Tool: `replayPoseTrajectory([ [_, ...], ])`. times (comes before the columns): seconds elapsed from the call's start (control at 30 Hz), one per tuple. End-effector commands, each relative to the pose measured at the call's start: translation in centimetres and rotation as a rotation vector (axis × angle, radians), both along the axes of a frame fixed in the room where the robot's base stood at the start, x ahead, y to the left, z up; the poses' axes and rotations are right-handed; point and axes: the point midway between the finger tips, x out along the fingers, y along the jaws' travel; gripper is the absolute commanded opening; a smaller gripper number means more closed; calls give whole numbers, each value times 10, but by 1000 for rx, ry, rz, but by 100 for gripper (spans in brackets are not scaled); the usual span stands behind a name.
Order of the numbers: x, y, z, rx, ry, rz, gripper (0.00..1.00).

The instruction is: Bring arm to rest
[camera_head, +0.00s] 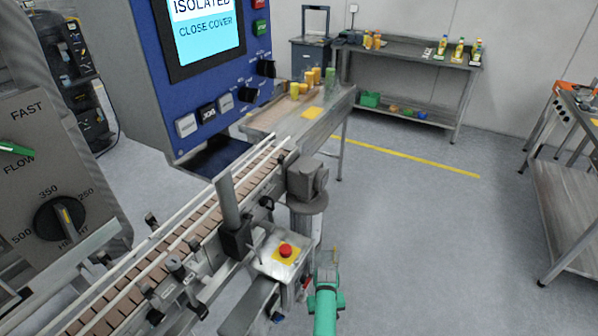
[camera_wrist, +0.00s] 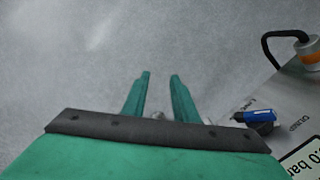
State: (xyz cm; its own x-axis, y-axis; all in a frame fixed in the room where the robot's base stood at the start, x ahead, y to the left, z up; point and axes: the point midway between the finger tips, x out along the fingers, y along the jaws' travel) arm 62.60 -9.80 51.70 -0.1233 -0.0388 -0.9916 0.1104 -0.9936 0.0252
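My gripper shows in the wrist view (camera_wrist: 160,77) with two green fingers apart and only grey floor between the tips. It is empty and touches nothing that I can see. In the head view my green arm (camera_head: 325,305) reaches up from the bottom edge, just right of the conveyor's end box with its red button (camera_head: 286,250). The fingertips are too small there to make out.
The conveyor (camera_head: 190,215) and blue panel (camera_head: 215,100) reading "ISOLATED CLOSE COVER" stand left. A blue-handled valve (camera_wrist: 254,117) and a cabled orange-banded fitting (camera_wrist: 307,50) are right of my gripper. A bench (camera_head: 565,200) stands far right. Open floor (camera_head: 430,240) lies between.

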Motion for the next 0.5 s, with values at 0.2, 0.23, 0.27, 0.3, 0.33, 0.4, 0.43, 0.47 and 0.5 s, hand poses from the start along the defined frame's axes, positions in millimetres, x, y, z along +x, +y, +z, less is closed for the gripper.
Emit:
replayPoseTrajectory([
  [0.2,-44,30,-53,11,-164,-4,26],
  [0.23,-50,34,-58,12,-187,-6,26],
  [0.27,-56,38,-62,14,-210,-8,26],
  [0.3,-65,43,-67,16,-241,-10,26],
  [0.33,-71,47,-71,17,-265,-11,26],
  [0.4,-86,57,-76,21,-318,-11,26],
  [0.43,-92,61,-78,23,-342,-13,26],
  [0.47,-99,64,-79,24,-364,-14,26],
  [0.5,-109,69,-80,26,-395,-16,26],
])
